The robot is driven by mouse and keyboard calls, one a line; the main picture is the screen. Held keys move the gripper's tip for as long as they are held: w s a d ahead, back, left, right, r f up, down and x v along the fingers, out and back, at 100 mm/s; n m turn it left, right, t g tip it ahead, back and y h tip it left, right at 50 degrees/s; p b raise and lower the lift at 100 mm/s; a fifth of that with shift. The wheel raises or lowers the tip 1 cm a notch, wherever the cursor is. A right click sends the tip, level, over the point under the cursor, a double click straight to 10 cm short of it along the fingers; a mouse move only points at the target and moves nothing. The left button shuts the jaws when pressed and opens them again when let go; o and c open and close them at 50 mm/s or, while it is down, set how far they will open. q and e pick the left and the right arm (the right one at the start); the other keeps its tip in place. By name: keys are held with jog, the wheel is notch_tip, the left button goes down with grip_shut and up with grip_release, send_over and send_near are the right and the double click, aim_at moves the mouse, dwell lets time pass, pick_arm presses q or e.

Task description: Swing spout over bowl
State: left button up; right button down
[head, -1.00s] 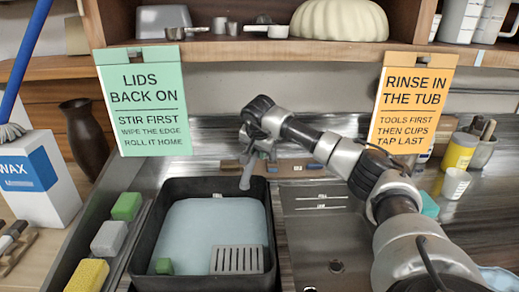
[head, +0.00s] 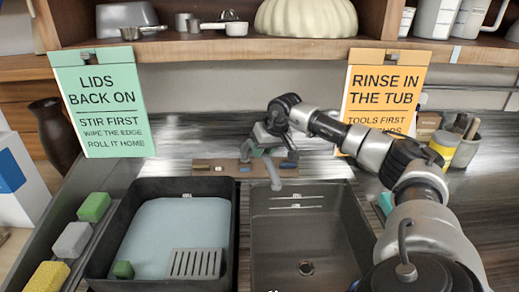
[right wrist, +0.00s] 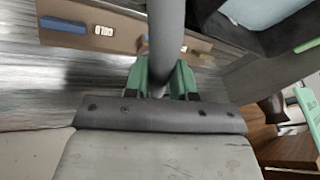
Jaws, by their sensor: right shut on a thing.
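The grey spout (head: 273,172) rises from a wooden strip behind the sink and its tip hangs over the back left part of the empty dark bowl (head: 335,222) with a drain. My right gripper (head: 264,150) is shut on the spout near its base. In the right wrist view the green fingertips (right wrist: 160,80) close around the grey spout tube (right wrist: 168,35). The black tub (head: 229,240) of pale blue water sits to the left, beside the bowl. My left gripper is not in view.
A slotted grey rack (head: 195,262) and a green block (head: 123,269) are in the tub. Sponges (head: 71,240) line the left ledge. Two signs (head: 100,103) hang from the shelf (head: 230,47) above.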

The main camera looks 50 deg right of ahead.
jog(key=shift+s+d+n+y, duration=0.25)
jog(key=shift+d+n+y, duration=0.15)
jog(key=shift+d+n, duration=0.7)
jog(key=shift+d, duration=0.1)
jog(key=c, duration=0.9)
grip_release()
jog(key=b+v, duration=0.1)
jog(key=v, duration=0.6)
jog(key=shift+r, duration=0.25)
